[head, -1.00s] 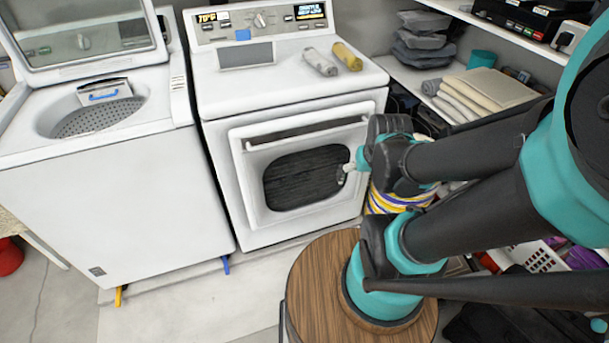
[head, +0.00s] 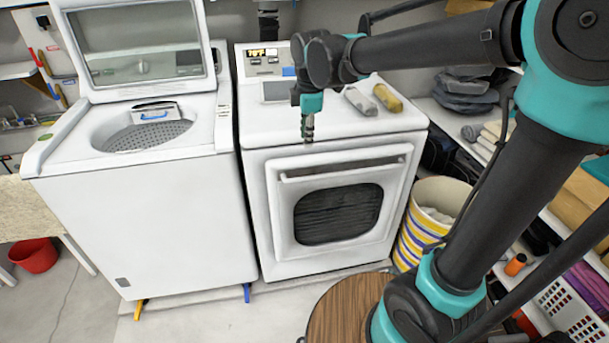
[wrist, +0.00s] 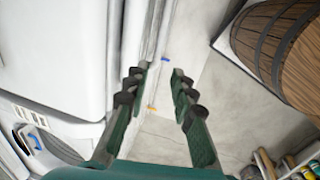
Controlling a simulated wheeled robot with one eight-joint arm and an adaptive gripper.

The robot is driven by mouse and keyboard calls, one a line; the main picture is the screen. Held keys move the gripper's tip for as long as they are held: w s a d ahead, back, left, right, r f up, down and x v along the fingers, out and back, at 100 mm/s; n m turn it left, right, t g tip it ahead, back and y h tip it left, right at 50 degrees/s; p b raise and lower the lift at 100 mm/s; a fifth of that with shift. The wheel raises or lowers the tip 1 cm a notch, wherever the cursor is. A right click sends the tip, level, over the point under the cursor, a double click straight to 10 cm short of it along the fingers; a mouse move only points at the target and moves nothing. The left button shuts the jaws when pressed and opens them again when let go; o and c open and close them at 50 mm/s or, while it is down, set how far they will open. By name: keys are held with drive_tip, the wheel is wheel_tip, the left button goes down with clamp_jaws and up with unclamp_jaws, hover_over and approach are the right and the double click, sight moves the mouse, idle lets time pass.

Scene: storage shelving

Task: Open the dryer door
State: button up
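The white dryer (head: 255,185) stands right of the washer. Its front door (head: 290,215) has a dark rounded window (head: 338,214) and looks shut. A horizontal bar handle (head: 345,166) runs along the door's top. In the head view my gripper (head: 308,134) points down in front of the dryer's top front edge, above and left of the handle's middle; its exact distance from the handle is unclear. In the wrist view my gripper (wrist: 159,84) has its two fingers well apart with nothing between them. White machine surfaces fill the left of that view.
A white washer (head: 150,215) with its lid (head: 140,55) raised stands at left. A striped basket (head: 425,225) stands right of the dryer. Grey and yellow rolled items (head: 387,98) lie on the dryer. Shelves (head: 480,150) line the right side.

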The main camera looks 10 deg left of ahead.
sight(304, 178)
drive_tip(key=w+f, duration=0.1)
drive_tip(key=f, duration=0.4)
drive_tip(key=w+f, duration=0.1)
drive_tip(key=f, duration=0.5)
drive_tip(key=w+a+f, duration=0.1)
drive_tip(key=f, duration=0.5)
drive_tip(key=shift+w, duration=0.1)
drive_tip(key=shift+c, duration=0.6)
clamp_jaws()
